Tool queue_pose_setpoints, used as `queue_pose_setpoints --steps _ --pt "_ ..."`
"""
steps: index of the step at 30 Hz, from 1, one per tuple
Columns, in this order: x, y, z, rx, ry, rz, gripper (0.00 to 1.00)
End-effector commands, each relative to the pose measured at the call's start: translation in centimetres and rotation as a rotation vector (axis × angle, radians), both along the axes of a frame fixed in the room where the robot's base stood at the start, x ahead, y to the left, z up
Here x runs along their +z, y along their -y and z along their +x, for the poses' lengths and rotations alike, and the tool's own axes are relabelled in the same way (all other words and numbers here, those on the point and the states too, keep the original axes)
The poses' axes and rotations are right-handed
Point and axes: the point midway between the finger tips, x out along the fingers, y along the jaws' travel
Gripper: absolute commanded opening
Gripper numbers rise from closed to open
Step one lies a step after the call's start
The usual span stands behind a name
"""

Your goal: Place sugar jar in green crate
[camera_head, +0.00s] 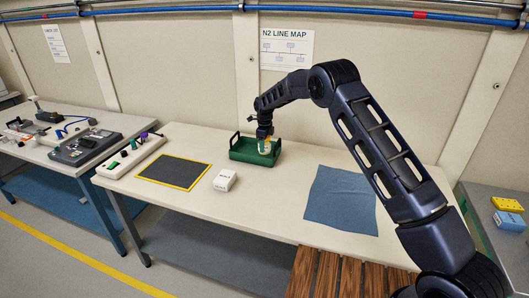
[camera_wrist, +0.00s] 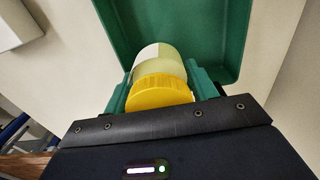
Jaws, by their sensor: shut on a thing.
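The sugar jar (camera_wrist: 160,62) is a pale jar with a yellow lid (camera_wrist: 160,91). My gripper (camera_head: 265,137) is shut on it, with green fingers on both sides of the lid in the wrist view (camera_wrist: 160,88). In the head view the jar (camera_head: 265,148) shows small and pale below my gripper, over the green crate (camera_head: 241,156). The crate is a shallow open tray with raised end handles; its wall and floor also show in the wrist view (camera_wrist: 222,35). I cannot tell whether the jar touches the crate floor.
A blue cloth (camera_head: 341,199) lies to the right. A rack with small items (camera_head: 130,157) stands at the table's left end.

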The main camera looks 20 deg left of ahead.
Motion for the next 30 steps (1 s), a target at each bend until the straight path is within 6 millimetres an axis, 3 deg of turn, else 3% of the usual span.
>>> queue_pose_setpoints --steps 12,23,24,25,30 --pt "-4.2 0.0 0.0 0.001 -0.001 -0.001 0.24" --pt "-4.5 0.0 0.0 0.0 0.0 0.0 0.24" --pt "-4.6 0.0 0.0 0.0 -0.001 0.0 0.61" --pt "-4.5 0.0 0.0 0.0 -0.001 0.0 0.66" --pt "-4.5 0.0 0.0 0.0 -0.001 0.0 0.66"
